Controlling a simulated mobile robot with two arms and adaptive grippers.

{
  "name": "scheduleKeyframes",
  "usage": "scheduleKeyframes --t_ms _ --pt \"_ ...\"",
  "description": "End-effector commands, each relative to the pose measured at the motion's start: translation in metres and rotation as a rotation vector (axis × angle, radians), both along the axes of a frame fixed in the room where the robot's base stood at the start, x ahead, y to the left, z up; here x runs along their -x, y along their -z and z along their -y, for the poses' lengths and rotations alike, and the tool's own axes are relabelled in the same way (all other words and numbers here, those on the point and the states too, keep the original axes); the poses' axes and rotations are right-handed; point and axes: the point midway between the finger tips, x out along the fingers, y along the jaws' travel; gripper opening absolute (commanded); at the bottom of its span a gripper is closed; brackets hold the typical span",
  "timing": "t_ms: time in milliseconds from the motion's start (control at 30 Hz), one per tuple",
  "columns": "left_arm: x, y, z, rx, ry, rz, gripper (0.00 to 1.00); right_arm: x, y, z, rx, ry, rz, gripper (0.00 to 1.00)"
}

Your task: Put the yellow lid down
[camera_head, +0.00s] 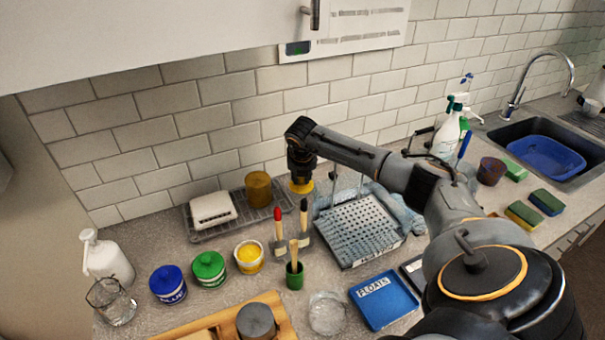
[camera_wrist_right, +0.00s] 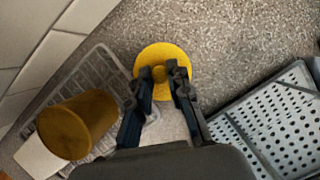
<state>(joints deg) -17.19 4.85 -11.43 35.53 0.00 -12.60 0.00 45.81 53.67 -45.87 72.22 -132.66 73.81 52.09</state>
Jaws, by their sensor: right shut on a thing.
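The yellow lid (camera_wrist_right: 158,56) is round with a small knob. My right gripper (camera_wrist_right: 161,80) is shut on it by the knob, between its two fingertips. In the head view the yellow lid (camera_head: 301,187) hangs under my right gripper (camera_head: 301,172), between the wire rack and the perforated tray. A small open pot with yellow contents (camera_head: 249,258) stands on the counter, lower left of the gripper. The blue jar (camera_head: 168,285) and green jar (camera_head: 209,269) beside it have their lids on. My left gripper is not in view.
A wire rack (camera_head: 203,237) with a white block and an amber cup (camera_head: 258,188) is to the left. The perforated tray (camera_head: 347,255) is to the right.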

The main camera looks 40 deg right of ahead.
Motion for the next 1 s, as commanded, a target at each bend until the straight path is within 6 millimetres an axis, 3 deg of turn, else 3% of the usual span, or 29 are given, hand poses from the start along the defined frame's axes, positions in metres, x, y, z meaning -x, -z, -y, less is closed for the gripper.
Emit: scheduleKeyframes --t_ms 167,400,567,767,800,867,900,1000 --pt "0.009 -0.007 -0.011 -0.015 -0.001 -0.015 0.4 0.0 0.017 0.0 0.0 0.001 -0.003 0.05" --pt "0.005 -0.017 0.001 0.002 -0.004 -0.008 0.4 0.0 0.047 0.0 0.001 0.0 -0.001 0.05" --pt "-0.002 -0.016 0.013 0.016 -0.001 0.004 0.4 0.0 0.049 0.0 0.001 0.0 0.001 0.05" --pt "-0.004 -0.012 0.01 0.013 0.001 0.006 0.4 0.0 0.053 0.0 0.001 0.0 0.001 0.05" --pt "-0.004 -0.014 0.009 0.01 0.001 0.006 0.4 0.0 0.051 0.001 0.001 0.0 0.001 0.25" --pt "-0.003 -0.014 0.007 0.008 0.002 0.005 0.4 0.0 0.051 0.001 0.001 0.0 0.001 0.37" --pt "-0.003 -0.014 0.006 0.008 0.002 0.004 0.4 0.0 0.051 0.001 0.001 0.0 0.001 0.41" --pt "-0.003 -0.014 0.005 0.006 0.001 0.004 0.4 0.0 0.051 0.001 0.001 0.0 0.001 0.41"
